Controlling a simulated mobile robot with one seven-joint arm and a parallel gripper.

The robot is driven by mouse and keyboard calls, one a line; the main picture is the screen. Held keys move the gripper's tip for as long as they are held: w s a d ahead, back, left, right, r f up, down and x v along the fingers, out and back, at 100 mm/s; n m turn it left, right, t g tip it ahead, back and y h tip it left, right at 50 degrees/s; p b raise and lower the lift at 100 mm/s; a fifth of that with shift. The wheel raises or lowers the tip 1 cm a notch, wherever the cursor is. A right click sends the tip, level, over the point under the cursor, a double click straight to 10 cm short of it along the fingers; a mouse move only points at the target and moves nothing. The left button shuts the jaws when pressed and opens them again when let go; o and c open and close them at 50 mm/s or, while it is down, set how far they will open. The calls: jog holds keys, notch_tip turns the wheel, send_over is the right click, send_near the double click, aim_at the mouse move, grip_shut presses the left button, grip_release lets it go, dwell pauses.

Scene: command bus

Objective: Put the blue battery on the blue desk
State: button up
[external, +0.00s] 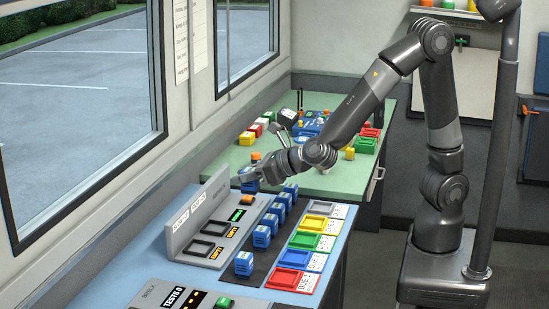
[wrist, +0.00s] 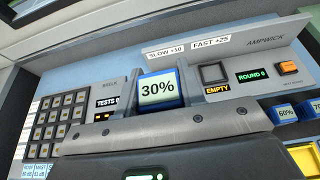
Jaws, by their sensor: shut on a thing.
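My gripper (external: 252,178) is shut on a blue battery (external: 248,187) and holds it above the far end of the grey charger panel. In the wrist view the held blue battery (wrist: 158,88) shows a white face reading 30%, just beyond the grey jaw bar (wrist: 160,130). The blue desk (external: 160,262) is the light blue top at the front left. The charger panel and a black strip with more blue batteries (external: 262,236) stand on it. I cannot tell whether the held battery touches the panel.
The charger panel (external: 205,215) has black sockets (external: 201,248) marked EMPTY and an orange button (wrist: 288,68). Coloured trays (external: 304,242) line the desk's right edge. A green desk (external: 335,180) with small items lies behind. A window wall bounds the left. Bare blue top shows left of the panel.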

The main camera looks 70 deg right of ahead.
notch_tip(320, 180, down, 20)
jog(key=shift+d, duration=0.1)
dwell(0.7)
jog(key=shift+f, duration=0.4)
dwell(0.4)
jog(key=o, duration=1.2)
jog(key=shift+o, duration=0.2)
jog(key=v, duration=0.7)
jog(key=shift+s+r, duration=0.1)
jog(key=shift+s, duration=0.15)
jog(key=shift+r, duration=0.1)
